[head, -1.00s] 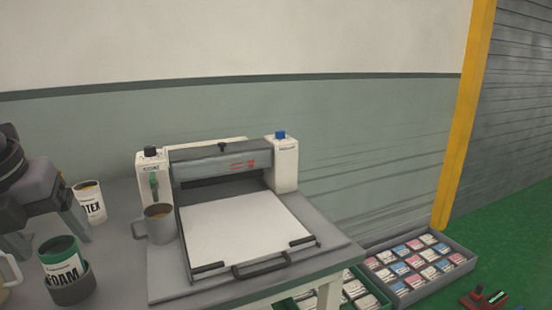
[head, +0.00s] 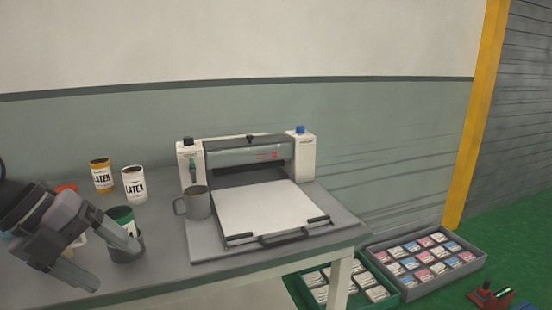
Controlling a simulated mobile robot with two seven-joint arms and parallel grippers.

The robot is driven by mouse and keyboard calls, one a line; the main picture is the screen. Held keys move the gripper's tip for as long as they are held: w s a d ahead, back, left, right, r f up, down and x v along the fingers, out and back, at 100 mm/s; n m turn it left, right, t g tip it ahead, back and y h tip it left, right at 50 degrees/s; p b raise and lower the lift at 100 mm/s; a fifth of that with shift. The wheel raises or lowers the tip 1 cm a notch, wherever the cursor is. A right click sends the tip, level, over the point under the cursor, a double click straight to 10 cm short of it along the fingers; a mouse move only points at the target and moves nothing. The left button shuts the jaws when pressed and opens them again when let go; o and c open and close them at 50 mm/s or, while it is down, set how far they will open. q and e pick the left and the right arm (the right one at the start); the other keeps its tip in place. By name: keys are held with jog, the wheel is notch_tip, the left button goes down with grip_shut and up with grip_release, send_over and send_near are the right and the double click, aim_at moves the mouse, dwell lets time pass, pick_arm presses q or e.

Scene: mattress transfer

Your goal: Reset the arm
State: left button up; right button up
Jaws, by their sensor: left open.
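My left gripper (head: 112,265) comes in from the left over the grey table (head: 170,278). Its two fingers are spread and point down to the right, with nothing seen between them. My right gripper is not in view.
A press (head: 248,152) with a white sheet (head: 265,208) stands on the table. A grey mug (head: 197,204) is at its left. Two latex cans (head: 102,176) (head: 135,184) stand behind the gripper. Trays of small packs (head: 375,262) (head: 400,297) lie on the floor at right.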

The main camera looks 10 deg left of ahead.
pick_arm(q)
notch_tip(320, 180, down, 18)
jog(key=a+r+n+t+p, duration=0.1)
jog(key=n+t+p, duration=0.2)
jog(key=n+t, duration=1.2)
jog(key=s+d+f+n+g+y, duration=0.1)
jog(key=s+d+f+n+g, duration=0.3)
jog(key=f, duration=0.4)
jog(key=s+d+f+n+g+y+p, duration=0.1)
jog(key=s+d+f+n+g+y, duration=0.1)
jog(key=s+d+f+n+g, duration=0.2)
jog(key=s+d+f+n, duration=0.2)
jog(key=d+f+n, duration=0.1)
jog(key=f+n, duration=0.1)
jog(key=shift+s+d+y, duration=0.15)
jog(key=shift+d+y, duration=0.05)
jog(key=shift+y, duration=0.1)
jog(key=shift+r, duration=0.1)
